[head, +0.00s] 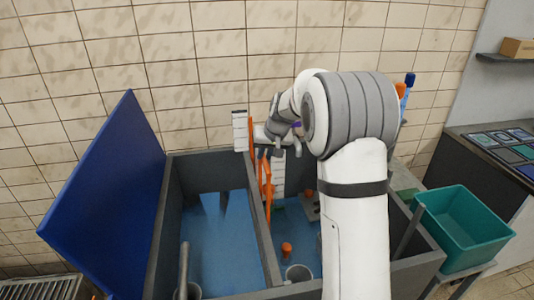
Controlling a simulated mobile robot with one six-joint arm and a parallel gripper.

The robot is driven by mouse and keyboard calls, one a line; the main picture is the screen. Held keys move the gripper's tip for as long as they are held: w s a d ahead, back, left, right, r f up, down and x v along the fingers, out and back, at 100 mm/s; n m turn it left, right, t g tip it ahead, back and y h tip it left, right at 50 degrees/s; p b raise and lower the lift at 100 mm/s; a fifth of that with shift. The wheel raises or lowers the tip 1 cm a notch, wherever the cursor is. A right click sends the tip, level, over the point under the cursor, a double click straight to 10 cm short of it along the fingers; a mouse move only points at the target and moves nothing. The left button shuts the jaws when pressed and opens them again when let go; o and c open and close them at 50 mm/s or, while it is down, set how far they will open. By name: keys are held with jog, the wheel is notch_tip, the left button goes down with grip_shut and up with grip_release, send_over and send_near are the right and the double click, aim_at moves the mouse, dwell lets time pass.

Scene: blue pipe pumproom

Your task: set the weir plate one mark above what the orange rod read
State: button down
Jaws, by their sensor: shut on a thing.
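A grey tank (211,159) holds blue water in two bays split by a grey divider (257,215). An upright orange part (265,180), perhaps the weir plate's handle or frame, stands at the divider. A thin orange strip (251,132), possibly the orange rod, stands beside a white marked board (240,130). A second white board (278,177) stands in the right bay; its marks are too small to read. My gripper (272,153) points down at the top of the orange part and appears shut on it. My arm hides part of the right bay.
A blue panel (105,195) leans out left of the tank. A teal bin (462,228) stands on the right. An orange piece (286,249) is in the right bay. A dark counter (500,150) and a shelf with a cardboard box (517,48) are at far right. The tiled wall is close behind.

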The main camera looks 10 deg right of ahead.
jog(key=shift+f, duration=0.15)
notch_tip(320, 180, down, 10)
jog(key=b, duration=0.8)
jog(key=shift+b, duration=0.4)
jog(key=c, duration=1.4)
grip_release()
jog(key=shift+o, duration=0.2)
jog(key=shift+r, duration=0.2)
jog(key=v, duration=0.7)
jog(key=shift+r+b, duration=0.3)
jog(key=shift+s, duration=0.1)
